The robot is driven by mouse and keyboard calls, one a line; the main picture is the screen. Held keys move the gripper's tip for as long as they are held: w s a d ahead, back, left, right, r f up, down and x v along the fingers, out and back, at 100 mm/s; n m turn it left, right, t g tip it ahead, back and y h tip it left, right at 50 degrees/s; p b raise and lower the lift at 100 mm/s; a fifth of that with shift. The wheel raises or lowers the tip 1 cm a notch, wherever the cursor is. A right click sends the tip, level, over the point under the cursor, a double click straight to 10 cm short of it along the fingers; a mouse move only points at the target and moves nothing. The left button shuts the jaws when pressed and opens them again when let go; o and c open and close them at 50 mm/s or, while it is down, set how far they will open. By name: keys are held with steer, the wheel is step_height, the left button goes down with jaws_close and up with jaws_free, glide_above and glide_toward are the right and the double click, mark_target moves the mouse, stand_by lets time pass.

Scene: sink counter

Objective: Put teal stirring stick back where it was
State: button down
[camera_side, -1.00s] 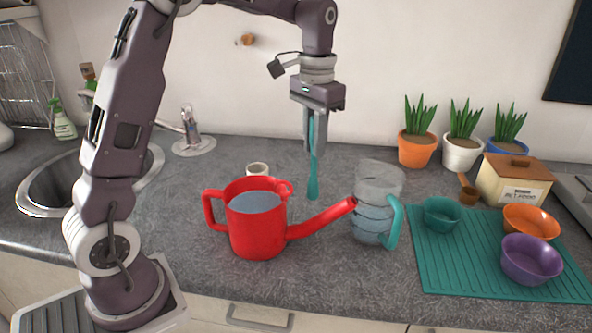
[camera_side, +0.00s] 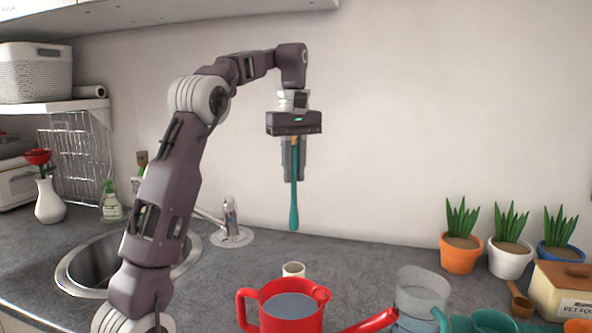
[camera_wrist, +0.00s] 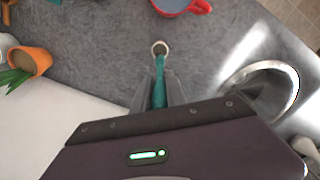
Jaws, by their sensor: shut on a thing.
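My gripper (camera_side: 293,165) is shut on the teal stirring stick (camera_side: 294,208) and holds it upright, raised above the counter. In the wrist view my gripper (camera_wrist: 159,92) also grips the teal stick (camera_wrist: 159,68), whose end lines up with a small white cup (camera_wrist: 160,48). In the side view the white cup (camera_side: 293,270) stands on the counter behind the red watering can (camera_side: 291,308), below the stick. A clear gap shows between the stick's lower end and the cup. The cup's inside is hard to see.
A clear pitcher (camera_side: 421,290) with a teal handle stands right of the watering can. Potted plants (camera_side: 460,254) line the back right, near a pet food box (camera_side: 562,288). The sink (camera_side: 95,262) and faucet (camera_side: 230,225) are left. The wall is close behind.

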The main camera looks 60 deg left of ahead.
mark_target(294, 229)
step_height(294, 229, down, 17)
steer(key=shift+r, duration=0.1)
stand_by(0.3)
steer(key=shift+f, duration=0.55)
stand_by(0.7)
steer(key=c, duration=1.3)
jaws_free()
steer(key=shift+r, duration=0.1)
steer(key=shift+r, duration=1.4)
steer(key=shift+r, duration=0.1)
